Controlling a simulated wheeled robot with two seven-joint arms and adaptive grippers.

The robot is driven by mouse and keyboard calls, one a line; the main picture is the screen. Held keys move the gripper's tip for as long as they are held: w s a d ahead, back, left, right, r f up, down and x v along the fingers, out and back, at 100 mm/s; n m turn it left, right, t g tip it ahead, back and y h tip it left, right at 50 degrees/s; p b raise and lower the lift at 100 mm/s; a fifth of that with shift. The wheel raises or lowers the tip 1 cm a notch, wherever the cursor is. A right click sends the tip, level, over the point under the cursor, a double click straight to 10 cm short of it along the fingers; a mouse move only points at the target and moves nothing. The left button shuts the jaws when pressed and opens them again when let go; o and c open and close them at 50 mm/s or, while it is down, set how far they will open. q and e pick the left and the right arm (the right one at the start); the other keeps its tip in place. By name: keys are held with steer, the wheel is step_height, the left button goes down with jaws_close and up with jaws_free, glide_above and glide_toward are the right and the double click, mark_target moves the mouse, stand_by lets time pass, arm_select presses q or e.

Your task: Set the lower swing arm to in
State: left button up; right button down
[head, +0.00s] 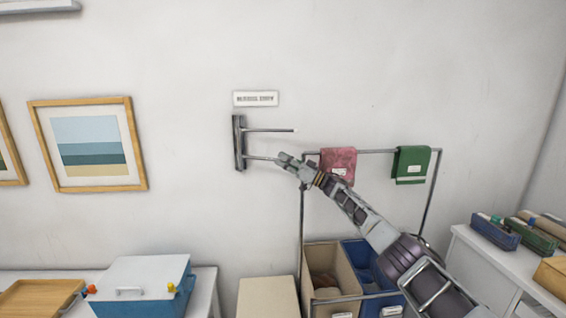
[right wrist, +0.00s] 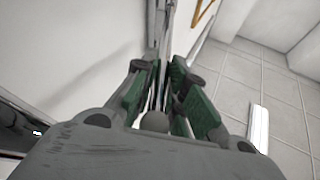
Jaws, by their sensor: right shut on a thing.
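A grey wall bracket (head: 239,143) is fixed to the wall below a small label sign (head: 256,98). Two thin swing arms stick out from it to the right. The upper swing arm (head: 270,130) is free. The lower swing arm (head: 262,158) runs to my right gripper (head: 284,160), which is shut on its outer end. In the right wrist view, the green-padded fingers (right wrist: 170,95) close around a thin metal bar (right wrist: 163,30). The end of the lower arm is partly hidden by the fingers. My left gripper is not in view.
A metal rack (head: 434,190) holding a red towel (head: 338,162) and a green towel (head: 411,163) stands right of the bracket, behind my right arm. Below are a beige bin (head: 313,258) and a blue bin (head: 357,250). A blue box with a white lid (head: 140,275) stands lower left.

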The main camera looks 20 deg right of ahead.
steer(key=c, duration=1.5)
jaws_free()
steer(key=shift+o, duration=0.2)
steer(key=v, duration=1.2)
steer(key=shift+c, duration=0.4)
